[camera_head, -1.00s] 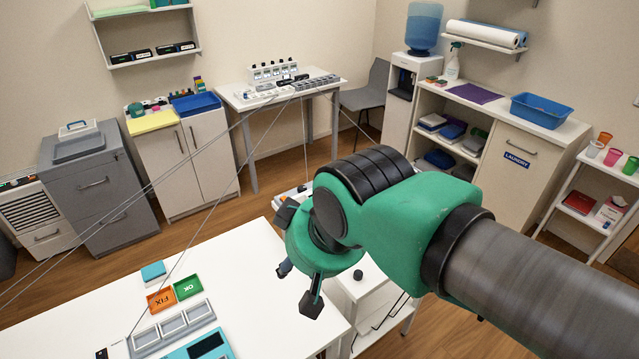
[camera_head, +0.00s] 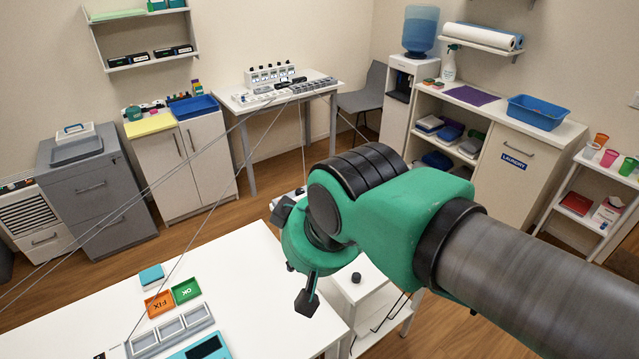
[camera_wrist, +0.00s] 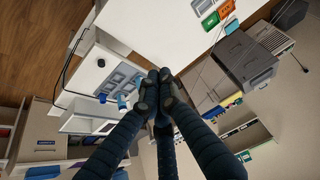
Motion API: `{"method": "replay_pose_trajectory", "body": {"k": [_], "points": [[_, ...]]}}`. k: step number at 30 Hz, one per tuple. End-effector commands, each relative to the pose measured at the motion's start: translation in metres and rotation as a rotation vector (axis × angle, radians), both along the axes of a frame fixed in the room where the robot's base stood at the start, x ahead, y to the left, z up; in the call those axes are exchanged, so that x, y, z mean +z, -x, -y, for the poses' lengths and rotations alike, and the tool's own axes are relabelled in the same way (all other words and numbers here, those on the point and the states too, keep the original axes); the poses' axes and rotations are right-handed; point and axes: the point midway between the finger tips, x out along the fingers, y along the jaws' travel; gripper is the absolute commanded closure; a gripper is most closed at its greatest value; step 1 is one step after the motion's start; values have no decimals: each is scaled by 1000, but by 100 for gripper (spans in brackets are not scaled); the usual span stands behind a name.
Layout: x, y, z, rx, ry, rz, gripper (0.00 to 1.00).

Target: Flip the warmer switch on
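I cannot pick out a warmer switch for certain. A low white unit (camera_head: 372,292) with a black knob (camera_head: 356,277) stands beside the near table, behind my arm. In the wrist view the unit's top (camera_wrist: 84,76) shows the black knob (camera_wrist: 101,62), with grey-blue panels (camera_wrist: 122,78) nearby; their details are too small to read. My gripper (camera_head: 297,268) hangs over the gap near the table's right corner. Its dark fingers (camera_wrist: 156,88) come together at the tips in the wrist view, with nothing seen between them.
The near white table (camera_head: 240,265) holds an orange FIX tray (camera_head: 159,304), a green OK tray (camera_head: 187,290) and a grey compartment strip (camera_head: 170,331). A back table (camera_head: 232,103) carries a white box with several small controls (camera_head: 270,75). Wood floor lies between.

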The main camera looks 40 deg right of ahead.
Motion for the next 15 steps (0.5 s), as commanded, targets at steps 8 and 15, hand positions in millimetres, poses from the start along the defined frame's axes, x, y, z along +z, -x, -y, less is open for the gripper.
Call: {"method": "replay_pose_trajectory", "body": {"k": [8,15], "points": [[23,-25,7,-64,-21,-30,100],[48,-61,19,-157,-49,-69,100]]}}
